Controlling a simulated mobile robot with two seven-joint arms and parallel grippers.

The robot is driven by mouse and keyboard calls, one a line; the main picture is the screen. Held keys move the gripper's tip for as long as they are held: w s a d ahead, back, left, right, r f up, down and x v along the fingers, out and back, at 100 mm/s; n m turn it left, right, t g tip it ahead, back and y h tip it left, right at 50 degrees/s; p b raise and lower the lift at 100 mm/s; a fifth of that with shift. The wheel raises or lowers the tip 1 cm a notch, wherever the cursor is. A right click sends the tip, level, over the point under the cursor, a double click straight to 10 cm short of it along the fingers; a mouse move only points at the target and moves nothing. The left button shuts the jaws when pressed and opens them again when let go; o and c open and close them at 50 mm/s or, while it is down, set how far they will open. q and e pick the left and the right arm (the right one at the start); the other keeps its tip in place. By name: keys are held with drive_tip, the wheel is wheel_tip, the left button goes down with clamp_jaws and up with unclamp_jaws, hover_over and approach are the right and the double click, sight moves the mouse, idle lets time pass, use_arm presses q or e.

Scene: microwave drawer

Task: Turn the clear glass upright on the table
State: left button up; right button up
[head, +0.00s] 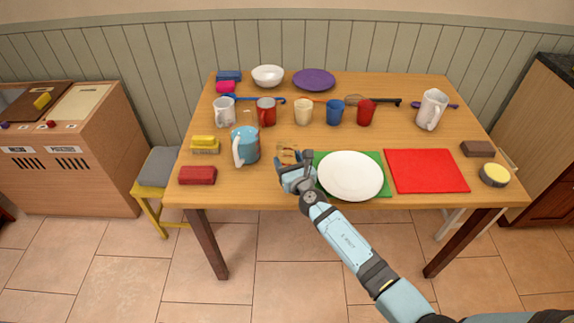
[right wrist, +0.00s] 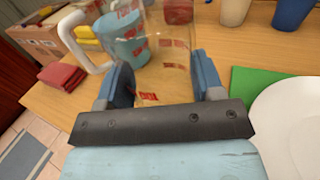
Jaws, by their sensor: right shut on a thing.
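The clear glass (right wrist: 168,45) with red markings is between the two blue fingers of my right gripper (right wrist: 164,82) in the right wrist view. In the head view the glass (head: 288,151) shows faintly just beyond my right gripper (head: 294,168), near the front of the wooden table (head: 270,192). The right gripper is shut on the glass. The fingers hide part of it, and I cannot tell which way up it is or whether it touches the table. My left gripper is not in view.
A blue pitcher (head: 246,148) stands close left of the glass. A white plate (head: 350,176) on a green mat (head: 384,188) lies close right. Several cups, including a blue one (head: 334,112), stand behind. A red block (head: 198,175) lies front left; a red mat (head: 428,170) lies right.

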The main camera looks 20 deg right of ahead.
sight(291, 152)
drive_tip(key=shift+r+p, duration=2.25)
drive_tip(key=shift+r, duration=0.45)
drive_tip(key=shift+f, duration=0.15)
drive_tip(key=shift+f+m+b, duration=0.1)
drive_tip(key=shift+m+b, duration=0.65)
drive_tip(key=shift+m, duration=1.25)
drive_tip(key=shift+r+m+b, duration=0.2)
drive_tip(key=shift+m+b, duration=0.15)
drive_tip(key=shift+m, duration=0.65)
